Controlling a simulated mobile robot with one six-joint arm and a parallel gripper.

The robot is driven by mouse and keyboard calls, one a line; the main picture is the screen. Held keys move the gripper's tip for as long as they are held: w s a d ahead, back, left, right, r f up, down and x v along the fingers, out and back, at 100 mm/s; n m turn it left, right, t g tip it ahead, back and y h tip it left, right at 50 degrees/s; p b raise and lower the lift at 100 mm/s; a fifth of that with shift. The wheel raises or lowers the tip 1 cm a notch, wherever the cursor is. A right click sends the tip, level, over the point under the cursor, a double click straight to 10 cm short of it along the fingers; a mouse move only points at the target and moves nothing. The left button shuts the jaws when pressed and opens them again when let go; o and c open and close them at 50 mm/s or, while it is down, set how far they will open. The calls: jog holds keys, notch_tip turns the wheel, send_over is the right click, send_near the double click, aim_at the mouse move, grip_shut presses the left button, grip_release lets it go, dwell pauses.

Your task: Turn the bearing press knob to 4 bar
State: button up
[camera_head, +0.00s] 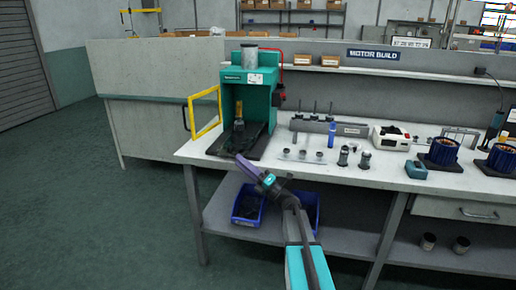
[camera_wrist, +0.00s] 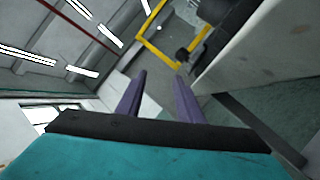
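The teal bearing press (camera_head: 262,92) stands at the left end of the workbench, with a grey cylinder on top and a yellow frame (camera_head: 191,112) at its left. A small dark red and black part (camera_head: 280,96) sits on its right side below a red hose; I cannot tell whether it is the knob, and no scale is readable. My gripper (camera_head: 240,158) is in front of the bench's front edge, below and apart from the press. In the wrist view my gripper (camera_wrist: 158,77) has its two purple fingers apart with nothing between them. The yellow frame (camera_wrist: 150,38) shows beyond them.
The workbench (camera_head: 290,173) holds small parts, a blue bottle (camera_head: 332,134), a white device (camera_head: 391,138) and motor stators (camera_head: 443,152) to the right. A shelf (camera_head: 370,70) with boxes runs behind. Blue bins (camera_head: 247,206) sit underneath. The floor at left is clear.

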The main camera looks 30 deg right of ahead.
jog(key=w+a+f+m+h+b, duration=0.1)
jog(key=a+f+m+h, duration=0.25)
jog(key=f, duration=0.45)
jog(key=w+a+f+m+h, duration=0.1)
jog(key=a+f+m+h, duration=0.2)
jog(key=f, duration=0.5)
jog(key=s+a+f+m+g+h+b, duration=0.1)
jog(key=s+a+f+m+g+h, duration=0.2)
jog(key=f, duration=0.8)
jog(key=s+a+f+m+g+b, duration=0.15)
jog(key=s+a+f+m, duration=0.3)
jog(key=f, duration=0.55)
jog(key=s+a+f+m+g+h, duration=0.25)
jog(key=s+f+m, duration=0.2)
jog(key=f, duration=0.65)
jog(key=s+f+m+g+h, duration=0.1)
jog(key=s+f+m+g, duration=0.2)
jog(key=s+f+g, duration=0.5)
jog(key=s+f+m+g, duration=0.1)
jog(key=s+f+m, duration=0.3)
jog(key=s, duration=0.8)
jog(key=s+a+m+g, duration=0.1)
jog(key=s+g, duration=0.3)
jog(key=s, duration=0.7)
jog(key=s+a+f+m+g+y, duration=0.1)
jog(key=s+g, duration=0.3)
jog(key=s, duration=0.7)
jog(key=shift+a+m+g+b, duration=0.3)
jog(key=shift+a+m+g, duration=0.1)
jog(key=shift+a+m, duration=0.4)
